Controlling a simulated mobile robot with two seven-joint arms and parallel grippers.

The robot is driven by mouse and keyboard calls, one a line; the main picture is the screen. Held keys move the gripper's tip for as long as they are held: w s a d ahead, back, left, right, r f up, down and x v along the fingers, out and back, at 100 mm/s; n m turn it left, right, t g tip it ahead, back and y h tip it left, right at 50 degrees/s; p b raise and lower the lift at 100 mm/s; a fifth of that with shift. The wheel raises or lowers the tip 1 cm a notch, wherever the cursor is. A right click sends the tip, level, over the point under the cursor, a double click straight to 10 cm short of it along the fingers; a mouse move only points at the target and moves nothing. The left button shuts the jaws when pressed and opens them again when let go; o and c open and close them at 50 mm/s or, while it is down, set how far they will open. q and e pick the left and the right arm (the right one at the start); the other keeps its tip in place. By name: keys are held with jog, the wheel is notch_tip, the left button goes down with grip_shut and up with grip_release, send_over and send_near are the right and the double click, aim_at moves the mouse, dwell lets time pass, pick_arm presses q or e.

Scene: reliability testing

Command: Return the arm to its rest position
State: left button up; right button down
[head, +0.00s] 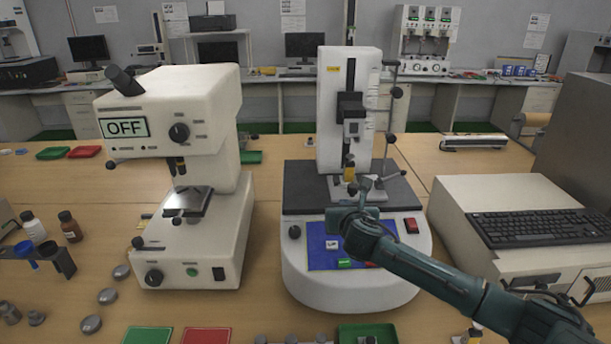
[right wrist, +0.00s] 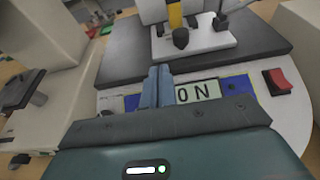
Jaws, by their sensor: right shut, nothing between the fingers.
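My right arm reaches in from the lower right in the head view. My right gripper (head: 345,225) is over the front panel of the white test stand (head: 350,285). In the right wrist view the gripper's fingers (right wrist: 157,85) are shut with nothing between them. They are in front of a display (right wrist: 208,92) on the blue panel that reads "ON", partly hidden by the fingers. A red switch (right wrist: 277,82) is to the right of the panel. I cannot tell whether the fingertips touch the machine. My left gripper is not in view.
A white tester (head: 175,130) with a display reading "OFF" stands to the left. A computer case (head: 500,215) with a black keyboard (head: 537,228) on it stands to the right, close to my forearm. Red and green trays (head: 207,336) lie at the front edge.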

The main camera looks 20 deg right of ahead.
jog(key=s+a+f+m, duration=0.2)
jog(key=s+a+f+m+g+y, duration=0.1)
jog(key=s+a+f+m, duration=0.1)
jog(key=s, duration=0.1)
jog(key=s+a+f+m+g, duration=0.1)
jog(key=s+a+f+m, duration=0.1)
jog(key=s+f, duration=0.1)
jog(key=s+f+m+g+y, duration=0.1)
jog(key=s+f+m+g, duration=0.25)
jog(key=s+m, duration=1.15)
jog(key=s+f+m+g+y, duration=0.1)
jog(key=s+f+m+g, duration=0.3)
jog(key=s+m, duration=1.05)
jog(key=w+a+f+n+t+y, duration=0.2)
jog(key=a+f+n+t+y, duration=0.1)
jog(key=f, duration=0.5)
jog(key=shift+a+f+n+t, duration=0.15)
jog(key=shift+a+n+t, duration=0.7)
jog(key=shift+a+t, duration=0.5)
jog(key=shift+a, duration=0.1)
